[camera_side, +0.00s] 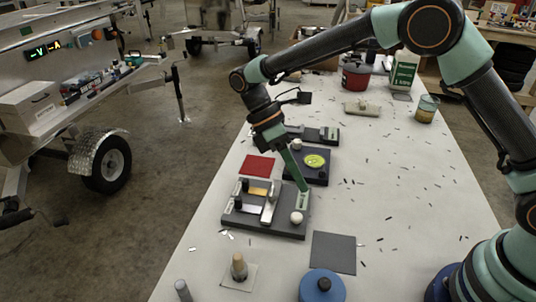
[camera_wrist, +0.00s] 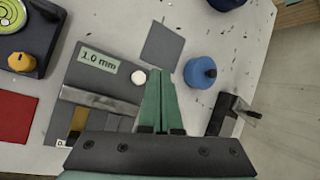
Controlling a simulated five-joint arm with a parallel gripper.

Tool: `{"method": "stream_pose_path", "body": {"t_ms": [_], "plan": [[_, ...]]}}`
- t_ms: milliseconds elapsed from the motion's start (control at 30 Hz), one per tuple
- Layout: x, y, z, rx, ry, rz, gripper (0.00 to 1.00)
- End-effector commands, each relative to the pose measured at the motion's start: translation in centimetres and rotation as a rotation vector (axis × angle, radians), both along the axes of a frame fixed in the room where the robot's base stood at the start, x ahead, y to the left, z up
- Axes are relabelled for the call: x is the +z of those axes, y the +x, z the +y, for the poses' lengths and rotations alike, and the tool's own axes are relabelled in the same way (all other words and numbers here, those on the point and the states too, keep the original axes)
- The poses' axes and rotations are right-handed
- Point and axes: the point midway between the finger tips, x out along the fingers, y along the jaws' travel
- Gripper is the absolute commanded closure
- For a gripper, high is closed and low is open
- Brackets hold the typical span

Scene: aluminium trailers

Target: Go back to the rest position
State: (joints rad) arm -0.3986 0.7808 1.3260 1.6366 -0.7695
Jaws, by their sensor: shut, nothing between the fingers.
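My gripper (camera_side: 304,188) reaches down over the table, its green fingers together with nothing between them. In the side view the fingertips are by the right part of a dark fixture (camera_side: 240,222), near its white ball knob (camera_side: 297,217). I cannot tell whether they touch it. In the wrist view the closed fingers (camera_wrist: 161,73) point up the picture, just right of the white knob (camera_wrist: 138,77). The fixture (camera_wrist: 97,84) there bears a "1.0 mm" label, a metal bar and a gold piece. No marked rest position shows.
A grey square pad (camera_side: 333,252), a blue round object (camera_side: 322,286) and a wooden knob (camera_side: 238,266) stand nearer the camera. A red square (camera_side: 257,166) and a dark block with a yellow-green disc (camera_side: 314,161) lie behind.

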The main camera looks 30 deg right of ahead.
Motion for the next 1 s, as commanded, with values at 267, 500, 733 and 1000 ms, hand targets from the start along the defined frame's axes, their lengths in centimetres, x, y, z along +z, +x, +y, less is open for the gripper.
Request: {"method": "stream_pose_path", "body": {"t_ms": [267, 500, 733, 1000], "plan": [[5.7, 0.1, -3.7, -0.24, 0.012, -0.258, 1.0], [9.6, -1.2, -7.2, -0.479, 0.031, -0.485, 1.0], [12.0, -3.2, -10.3, -0.717, 0.062, -0.694, 1.0], [13.1, -5.9, -13.4, -0.992, 0.117, -0.921, 1.0]]}}
